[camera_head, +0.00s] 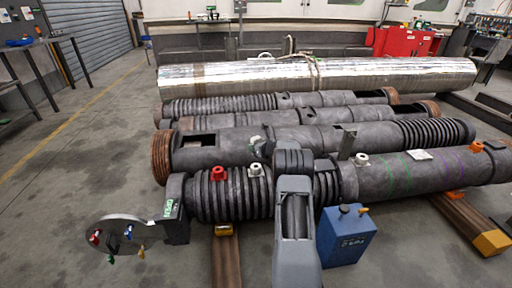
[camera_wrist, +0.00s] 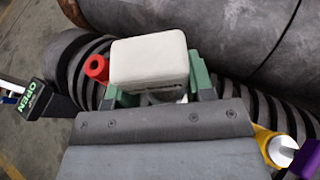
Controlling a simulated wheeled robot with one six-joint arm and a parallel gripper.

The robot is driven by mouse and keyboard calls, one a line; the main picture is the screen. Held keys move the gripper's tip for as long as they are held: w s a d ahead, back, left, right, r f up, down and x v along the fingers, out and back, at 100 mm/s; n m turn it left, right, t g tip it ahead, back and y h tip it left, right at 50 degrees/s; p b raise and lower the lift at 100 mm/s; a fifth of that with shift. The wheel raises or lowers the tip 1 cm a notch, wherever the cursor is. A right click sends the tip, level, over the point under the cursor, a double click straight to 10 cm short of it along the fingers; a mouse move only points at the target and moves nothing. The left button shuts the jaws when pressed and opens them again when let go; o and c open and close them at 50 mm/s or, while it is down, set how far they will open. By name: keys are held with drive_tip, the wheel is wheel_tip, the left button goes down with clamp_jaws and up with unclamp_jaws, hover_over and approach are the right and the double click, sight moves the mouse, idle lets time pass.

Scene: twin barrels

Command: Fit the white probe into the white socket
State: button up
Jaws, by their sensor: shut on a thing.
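My gripper (camera_head: 262,148) is above the ribbed part of the front barrel in the head view. In the wrist view its green-grey fingers (camera_wrist: 152,93) are shut on a white block with rounded edges, the white probe (camera_wrist: 148,60). The probe shows only as a small pale patch (camera_head: 255,140) in the head view. A white socket (camera_head: 256,170) stands on the ribbed barrel just below the gripper, with a red socket (camera_head: 218,173) to its left. The red one also shows in the wrist view (camera_wrist: 96,67). The white socket is not clearly seen there, and contact cannot be told.
Another white fitting (camera_head: 362,160) and an orange one (camera_head: 476,147) sit farther right on the front barrel. A blue box (camera_head: 348,235) stands on the floor in front. A round plate (camera_head: 125,220) with coloured tags is at left. More barrels lie behind.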

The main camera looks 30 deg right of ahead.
drive_tip(key=shift+f+b, duration=1.45)
drive_tip(key=shift+f, duration=0.55)
drive_tip(key=shift+f+b, duration=1.95)
drive_tip(key=shift+f, duration=0.05)
idle(0.7)
drive_tip(key=o, duration=1)
drive_tip(key=shift+s, duration=0.1)
drive_tip(key=shift+p+v, duration=2.1)
drive_tip(key=shift+v, duration=4.75)
drive_tip(key=shift+a+r, duration=0.1)
drive_tip(key=shift+r, duration=0.05)
